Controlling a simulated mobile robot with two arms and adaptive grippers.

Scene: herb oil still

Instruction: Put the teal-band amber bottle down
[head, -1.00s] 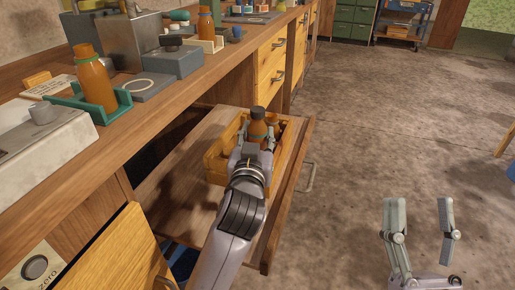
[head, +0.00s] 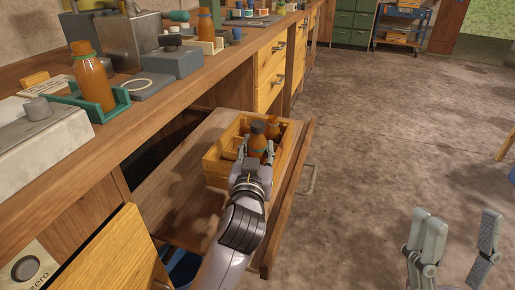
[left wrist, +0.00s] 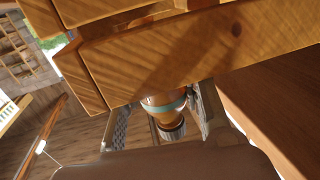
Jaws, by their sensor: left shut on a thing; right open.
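The teal-band amber bottle (head: 257,142) has a dark cap and stands roughly upright at the wooden crate (head: 214,168). My left gripper (head: 256,151) is shut on it. In the left wrist view the bottle (left wrist: 164,103) shows its teal band and dark cap between my two fingers. Its lower part is hidden behind the crate's wall (left wrist: 190,55), so I cannot see whether its base touches the crate floor. My right gripper (head: 456,240) is open and empty over the floor at the lower right.
The crate stands on a pulled-out wooden shelf (head: 180,200) under the bench. Another amber bottle (head: 272,127) is in the crate, close to the right. On the bench (head: 150,110) an orange bottle (head: 93,80) stands in a teal holder (head: 122,100).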

